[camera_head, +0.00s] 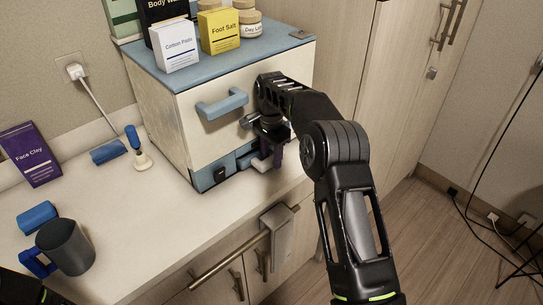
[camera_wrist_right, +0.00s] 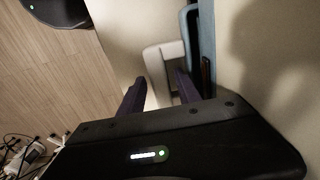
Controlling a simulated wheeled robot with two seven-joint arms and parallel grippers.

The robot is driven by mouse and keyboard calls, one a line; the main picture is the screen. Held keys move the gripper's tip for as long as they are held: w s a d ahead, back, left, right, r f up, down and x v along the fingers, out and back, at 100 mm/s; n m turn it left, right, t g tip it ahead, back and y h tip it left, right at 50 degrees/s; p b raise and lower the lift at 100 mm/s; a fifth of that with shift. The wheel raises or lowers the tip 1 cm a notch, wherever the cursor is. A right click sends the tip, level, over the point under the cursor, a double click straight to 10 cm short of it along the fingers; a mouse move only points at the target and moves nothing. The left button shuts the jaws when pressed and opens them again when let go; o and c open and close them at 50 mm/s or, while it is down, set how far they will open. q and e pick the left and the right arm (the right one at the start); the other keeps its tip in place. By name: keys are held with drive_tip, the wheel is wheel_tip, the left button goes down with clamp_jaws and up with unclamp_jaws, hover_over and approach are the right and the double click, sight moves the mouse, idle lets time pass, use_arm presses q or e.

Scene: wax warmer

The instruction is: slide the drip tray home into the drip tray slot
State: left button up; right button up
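The wax warmer (camera_head: 190,110) is a cream box with a blue top and a blue front handle, standing on the counter. Low on its front is a blue section, and a pale piece of the drip tray (camera_head: 260,162) shows there beside my right gripper (camera_head: 268,157). In the right wrist view, the tray's white loop-shaped handle (camera_wrist_right: 151,60) lies at the tips of my right gripper (camera_wrist_right: 161,84). Its purple fingers are apart, one toward each side of the loop; contact is unclear. The slot opening is mostly hidden. Only a dark bit of my left arm shows at the bottom left corner.
Boxes (camera_head: 221,32) and jars stand on the warmer's top. A grey mug (camera_head: 68,248), blue rolls (camera_head: 108,151), a small blue-handled item (camera_head: 137,150) and a purple Face Clay box (camera_head: 30,153) stand on the counter to the left. Cabinet handles (camera_head: 228,262) stick out below the counter edge.

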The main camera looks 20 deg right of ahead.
drive_tip(key=shift+a, duration=0.15)
drive_tip(key=shift+s+a+b, duration=0.2)
drive_tip(key=shift+a+b, duration=0.1)
drive_tip(key=shift+a, duration=0.3)
drive_tip(key=shift+s+a+b, duration=0.15)
drive_tip(key=shift+a+b, duration=0.15)
drive_tip(key=shift+a, duration=0.3)
drive_tip(key=shift+d+r+p, duration=0.1)
drive_tip(key=shift+d+p, duration=0.2)
drive_tip(key=shift+w+d, duration=0.1)
drive_tip(key=shift+d, duration=0.05)
drive_tip(key=shift+w+d+p, duration=0.25)
drive_tip(key=shift+d+p, duration=0.25)
drive_tip(key=shift+d, duration=0.35)
drive_tip(key=shift+r, duration=0.1)
drive_tip(key=shift+r+p, duration=0.25)
drive_tip(key=shift+p, duration=0.15)
